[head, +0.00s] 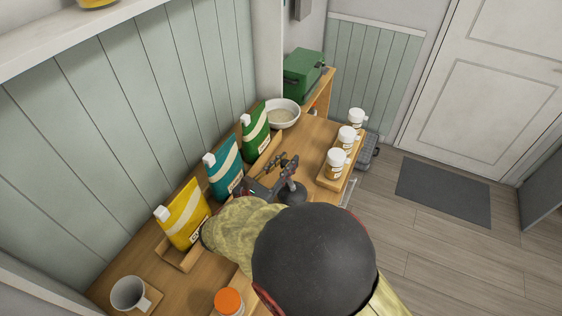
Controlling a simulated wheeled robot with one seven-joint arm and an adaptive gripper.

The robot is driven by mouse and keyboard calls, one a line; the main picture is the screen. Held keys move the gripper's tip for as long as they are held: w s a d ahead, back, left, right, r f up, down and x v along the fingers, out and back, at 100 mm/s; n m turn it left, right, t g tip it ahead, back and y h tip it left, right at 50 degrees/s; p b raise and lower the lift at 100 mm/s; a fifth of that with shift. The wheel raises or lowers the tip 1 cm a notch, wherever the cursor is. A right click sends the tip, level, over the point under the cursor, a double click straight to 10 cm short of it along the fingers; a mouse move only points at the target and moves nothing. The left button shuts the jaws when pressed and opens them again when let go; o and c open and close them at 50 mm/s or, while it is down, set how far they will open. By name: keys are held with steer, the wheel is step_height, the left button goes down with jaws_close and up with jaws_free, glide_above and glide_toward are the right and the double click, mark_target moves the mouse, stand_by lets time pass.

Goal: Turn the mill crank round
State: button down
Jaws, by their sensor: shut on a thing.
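My gripper (284,168) reaches over the middle of the wooden counter, at the end of my arm. It is shut on the mill crank, but the fingers and crank are small and dark, so the exact grip is hard to see. The mill (292,193) appears as a dark rounded body just below the fingers. My arm hides the mill's lower side and the counter in front of it. The crank's full outline and angle cannot be made out.
Yellow (184,214), teal (223,170) and green (255,130) bags stand along the wall. A bowl (283,113) is behind. Several white jars (346,140) line the right edge. A mug (130,293) and an orange-lidded jar (229,302) stand in front.

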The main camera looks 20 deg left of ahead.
steer(key=shift+w+d+m+g+h+p, duration=0.2)
steer(key=shift+d+m+g+h+p, duration=0.25)
steer(key=shift+m+h, duration=0.45)
steer(key=shift+w+d+m+g+h+p, duration=0.25)
steer(key=shift+m+g+h, duration=0.3)
steer(key=shift+h, duration=0.6)
steer(key=shift+w+d+m+g+h+p, duration=0.15)
steer(key=shift+d+m+g+h+p, duration=0.3)
steer(key=shift+m+h, duration=0.45)
steer(key=shift+h, duration=0.25)
steer(key=c, duration=1.6)
jaws_free()
steer(key=shift+r, duration=0.1)
step_height(320, 180, up, 10)
steer(key=shift+f, duration=0.1)
steer(key=shift+a, duration=0.1)
steer(key=shift+c, duration=0.3)
